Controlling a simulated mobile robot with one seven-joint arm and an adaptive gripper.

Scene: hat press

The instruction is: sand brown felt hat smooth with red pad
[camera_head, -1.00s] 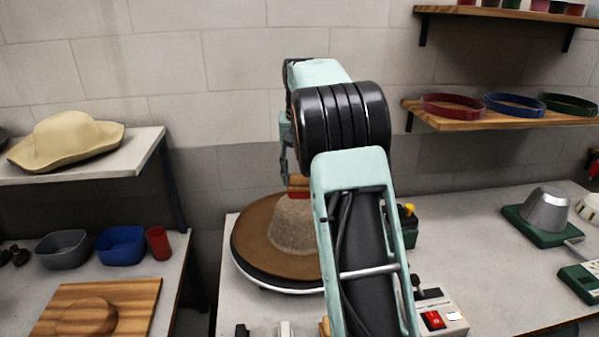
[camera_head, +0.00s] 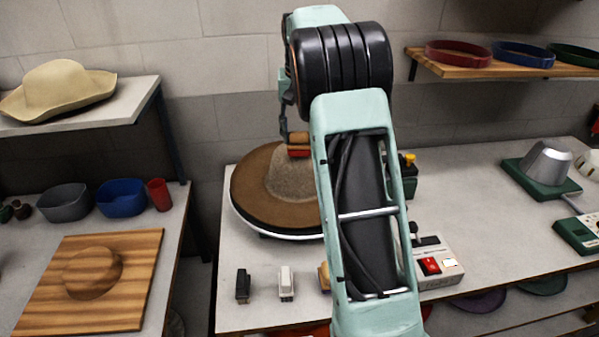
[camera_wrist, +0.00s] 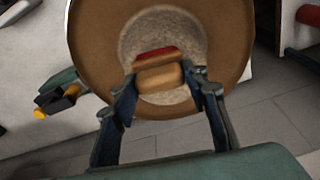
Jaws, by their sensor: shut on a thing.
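The brown felt hat (camera_head: 258,193) lies crown up on a round, pale-edged stand on the table. Its crown looks greyish and fuzzy, its brim smoother brown. My gripper (camera_head: 297,139) is shut on the red pad (camera_head: 298,152), which has a wooden back. The pad is over the top of the crown; whether it touches is hard to tell. In the wrist view the hat (camera_wrist: 93,50) fills the upper middle, and the pad (camera_wrist: 156,56) shows its red edge beyond the wooden block between my fingers (camera_wrist: 160,88). My arm hides the hat's right side.
A black block (camera_head: 242,286) and a white block (camera_head: 286,284) stand at the table's front. A control box with a red switch (camera_head: 431,265) is right of my arm. A green device with a yellow knob (camera_head: 409,162) stands behind it. The right tabletop has free room.

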